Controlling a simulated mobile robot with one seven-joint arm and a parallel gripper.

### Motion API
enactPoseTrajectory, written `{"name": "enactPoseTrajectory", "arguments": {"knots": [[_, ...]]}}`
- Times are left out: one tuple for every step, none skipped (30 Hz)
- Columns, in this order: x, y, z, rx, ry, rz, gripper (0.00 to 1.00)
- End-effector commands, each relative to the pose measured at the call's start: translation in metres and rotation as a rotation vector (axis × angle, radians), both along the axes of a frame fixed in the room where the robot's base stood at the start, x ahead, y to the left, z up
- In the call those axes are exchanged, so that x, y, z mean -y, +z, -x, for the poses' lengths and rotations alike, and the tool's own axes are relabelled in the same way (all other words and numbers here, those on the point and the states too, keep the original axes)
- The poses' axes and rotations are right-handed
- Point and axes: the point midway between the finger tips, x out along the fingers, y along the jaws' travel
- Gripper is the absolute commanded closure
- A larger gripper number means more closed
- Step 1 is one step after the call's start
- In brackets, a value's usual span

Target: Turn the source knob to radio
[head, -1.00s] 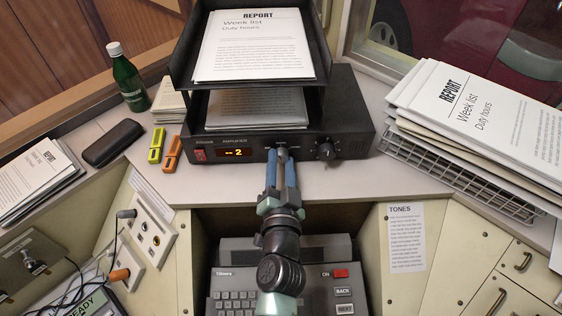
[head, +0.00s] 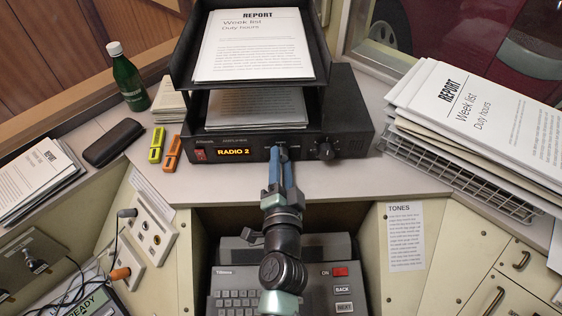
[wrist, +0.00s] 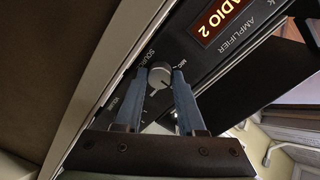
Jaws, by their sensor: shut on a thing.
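The black amplifier (head: 352,100) stands on the desk under a paper tray, and its display (head: 233,152) reads "RADIO 2" in orange. The source knob (wrist: 159,76) is a small round grey knob on the amplifier's front, with printed labels around it. My gripper (head: 282,155) reaches up to the amplifier's front and is shut on the knob. In the wrist view its two blue fingers (wrist: 160,88) stand on either side of the knob. In the head view the fingers hide most of the knob.
A larger knob (head: 326,151) sits to the right on the amplifier, and a red switch (head: 200,155) at its left end. A wire rack (head: 455,180) with papers stands at the right. Yellow and orange markers, a black case and a green bottle (head: 128,80) are at the left.

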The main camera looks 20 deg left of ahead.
Motion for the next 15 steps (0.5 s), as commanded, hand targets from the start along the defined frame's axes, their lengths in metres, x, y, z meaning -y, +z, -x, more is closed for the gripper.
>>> {"name": "enactPoseTrajectory", "arguments": {"knots": [[0.0003, -0.0009, 0.0001, -0.002, 0.0, 0.001, 1.0], [0.0003, -0.0009, 0.0001, -0.002, 0.0, 0.002, 1.0], [0.0003, -0.0009, 0.0001, -0.002, 0.0, 0.002, 1.0], [0.0003, -0.0009, 0.0001, -0.002, 0.0, 0.002, 1.0], [0.0003, -0.0009, 0.0001, -0.002, 0.0, 0.002, 1.0], [0.0003, -0.0009, 0.0001, -0.002, 0.0, 0.002, 0.54], [0.0003, -0.0009, 0.0001, -0.002, 0.0, 0.002, 0.49], [0.0003, -0.0008, 0.0001, -0.001, 0.0, 0.003, 0.44], [0.0002, -0.0007, 0.0002, 0.0, 0.0, 0.002, 0.36], [0.0002, -0.0007, 0.0002, 0.0, 0.0, 0.002, 0.32], [0.0002, -0.0006, 0.0001, 0.0, 0.0, 0.002, 0.32], [0.0002, -0.0006, 0.0001, 0.0, 0.0, 0.002, 0.32], [0.0002, -0.0006, 0.0001, 0.0, 0.0, 0.002, 0.32], [0.0002, -0.0006, 0.0001, 0.0, 0.0, 0.002, 0.32], [0.0002, -0.0005, 0.0001, 0.0, 0.0, 0.002, 0.32]]}}
